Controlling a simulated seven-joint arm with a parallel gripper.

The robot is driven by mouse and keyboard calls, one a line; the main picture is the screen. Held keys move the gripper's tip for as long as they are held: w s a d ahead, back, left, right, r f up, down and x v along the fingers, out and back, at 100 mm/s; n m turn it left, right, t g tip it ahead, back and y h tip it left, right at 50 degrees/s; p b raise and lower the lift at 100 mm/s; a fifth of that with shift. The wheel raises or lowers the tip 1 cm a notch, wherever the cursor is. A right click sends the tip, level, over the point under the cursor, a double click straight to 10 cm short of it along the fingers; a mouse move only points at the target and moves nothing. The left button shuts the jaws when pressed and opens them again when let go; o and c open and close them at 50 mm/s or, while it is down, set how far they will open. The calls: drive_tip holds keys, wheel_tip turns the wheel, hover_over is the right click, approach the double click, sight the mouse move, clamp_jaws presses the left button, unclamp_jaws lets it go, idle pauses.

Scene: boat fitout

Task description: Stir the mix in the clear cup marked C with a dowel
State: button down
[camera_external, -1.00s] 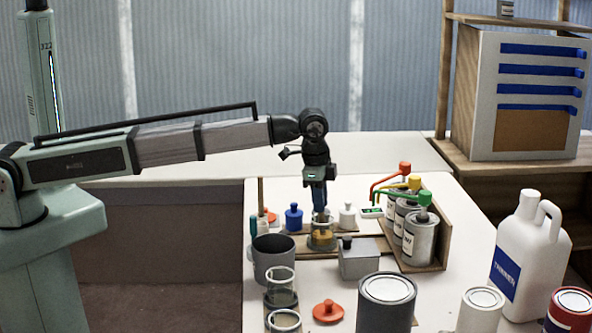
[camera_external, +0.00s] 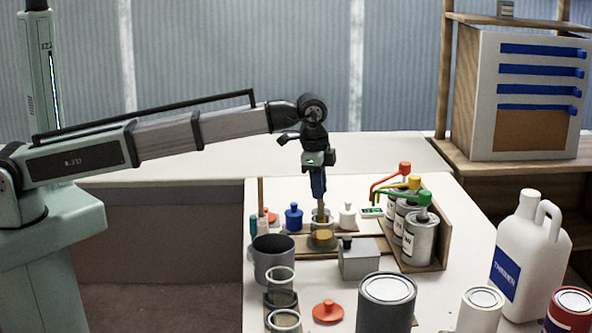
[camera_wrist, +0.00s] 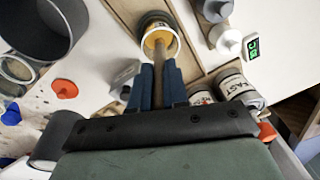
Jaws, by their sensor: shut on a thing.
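The clear cup (camera_external: 321,240) holds an amber mix and stands on a wooden strip on the white bench. It also shows at the top of the wrist view (camera_wrist: 160,38); I cannot read its mark. My gripper (camera_external: 320,197) is above the cup, its blue fingers shut on a thin brown dowel (camera_wrist: 158,78). The dowel points down and its lower end is inside the cup, at the amber mix. How deep the tip reaches is hidden.
A grey pot (camera_external: 274,262) and clear cups (camera_external: 281,286) stand in front left. A grey box (camera_external: 359,262) stands close at right. Pump-topped cans (camera_external: 419,240) stand further right, with a blue-lidded pot (camera_external: 293,216) and a white one (camera_external: 347,215) behind.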

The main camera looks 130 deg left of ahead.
drive_tip(key=shift+s+d+r, duration=0.1)
drive_tip(key=shift+d+r, duration=0.05)
drive_tip(key=shift+r, duration=0.9)
drive_tip(key=shift+d+r, duration=0.1)
drive_tip(key=shift+r, duration=0.95)
drive_tip(key=shift+r, duration=0.15)
drive_tip(key=shift+r, duration=1.85)
